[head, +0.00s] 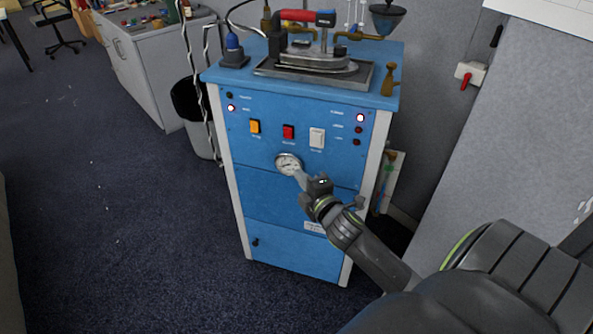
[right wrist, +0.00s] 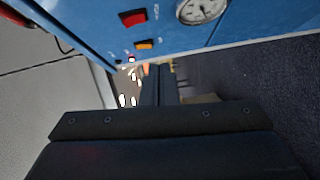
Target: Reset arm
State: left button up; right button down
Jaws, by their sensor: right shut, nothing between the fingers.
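My right arm comes in from the lower right in the head view. Its gripper (head: 301,178) is shut and empty, in front of the blue cabinet (head: 270,205), just below the round gauge (head: 289,163). I cannot tell whether the fingertips touch the front panel. In the right wrist view the shut fingers (right wrist: 157,84) point away from the camera, with the panel across the top. My left gripper is not in view.
The cabinet front has an orange switch (head: 255,126), a red switch (head: 288,131) and a white switch (head: 317,137). An iron (head: 316,60) rests on top. A dark bin (head: 194,115) stands to the left. Open carpet (head: 90,220) lies at left; a grey partition (head: 505,120) stands at right.

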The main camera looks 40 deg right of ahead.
jog(key=shift+s, duration=0.2)
jog(key=shift+f, duration=0.1)
dwell(0.4)
jog(key=s+d+f+m+g, duration=0.1)
jog(key=s+f+m+g, duration=0.25)
jog(key=f, duration=0.75)
jog(key=s+f+m+g, duration=0.2)
jog(key=s+f, duration=0.3)
jog(key=f, duration=0.5)
jog(key=s+d+f+m+g, duration=0.1)
jog(key=s+f+m+g, duration=0.25)
jog(key=f, duration=0.75)
jog(key=s+a+f+m+g, duration=0.2)
jog(key=s+f, duration=0.3)
jog(key=s, duration=0.5)
jog(key=s+a+f+m+g+y, duration=0.1)
jog(key=s+a+f, duration=0.3)
jog(key=s, duration=0.6)
jog(key=s+a+f+m+g+y, duration=0.1)
jog(key=s+a+f+m+g, duration=0.2)
jog(key=s+f, duration=0.5)
jog(key=s, duration=0.3)
jog(key=shift+a+f+m+g, duration=0.2)
jog(key=shift+m+g, duration=0.1)
